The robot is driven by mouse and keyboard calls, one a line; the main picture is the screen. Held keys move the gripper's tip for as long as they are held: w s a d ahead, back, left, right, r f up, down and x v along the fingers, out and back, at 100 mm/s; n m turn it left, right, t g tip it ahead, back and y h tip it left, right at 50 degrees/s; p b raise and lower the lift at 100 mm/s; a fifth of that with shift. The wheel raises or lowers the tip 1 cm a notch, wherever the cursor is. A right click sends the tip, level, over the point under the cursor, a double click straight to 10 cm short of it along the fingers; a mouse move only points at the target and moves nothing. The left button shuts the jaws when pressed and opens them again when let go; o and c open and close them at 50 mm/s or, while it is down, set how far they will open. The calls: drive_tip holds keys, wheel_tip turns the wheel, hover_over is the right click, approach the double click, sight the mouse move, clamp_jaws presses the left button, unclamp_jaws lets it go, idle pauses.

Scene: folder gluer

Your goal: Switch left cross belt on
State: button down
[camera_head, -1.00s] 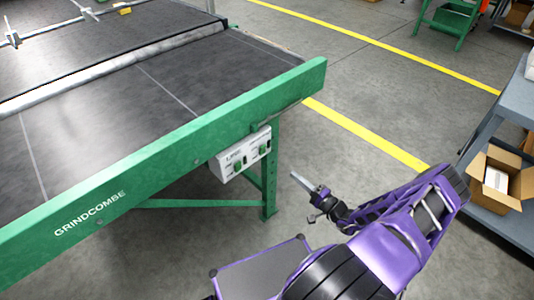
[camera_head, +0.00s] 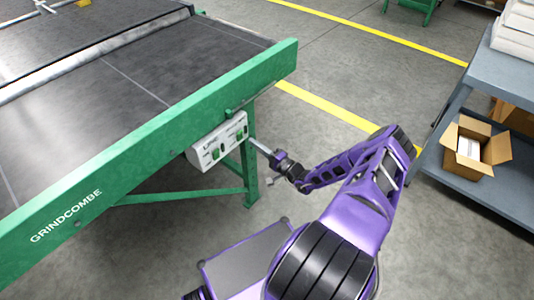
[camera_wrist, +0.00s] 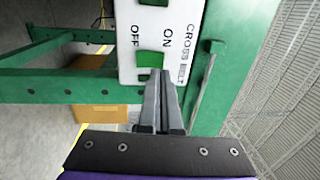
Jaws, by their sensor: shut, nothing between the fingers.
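A white switch box (camera_head: 217,141) hangs under the green front rail of the belt table. It carries two green rocker switches, a left one (camera_head: 215,153) and a right one (camera_head: 240,133). In the wrist view the box is turned sideways, with the words CROSS BELT, ON and OFF beside a green rocker (camera_wrist: 150,58). A second rocker (camera_wrist: 153,2) is cut by the top edge. My gripper (camera_head: 254,144) is shut and empty, at the box's right end. In the wrist view its fingertips (camera_wrist: 160,76) lie just below the nearer rocker; I cannot tell whether they touch.
The green rail (camera_head: 150,160) runs above the box, and a green table leg (camera_head: 250,170) stands close to my gripper. A grey shelf (camera_head: 500,70) with an open carton (camera_head: 470,150) is at the right. Bare floor lies between.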

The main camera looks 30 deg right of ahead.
sight(241, 133)
drive_tip(key=shift+x, duration=2)
drive_tip(key=shift+w+a+r+g+p, duration=0.1)
drive_tip(key=shift+w+r+g+p, duration=0.2)
drive_tip(key=shift+r+p, duration=0.45)
drive_tip(key=shift+f, duration=0.6)
drive_tip(key=shift+s, duration=0.1)
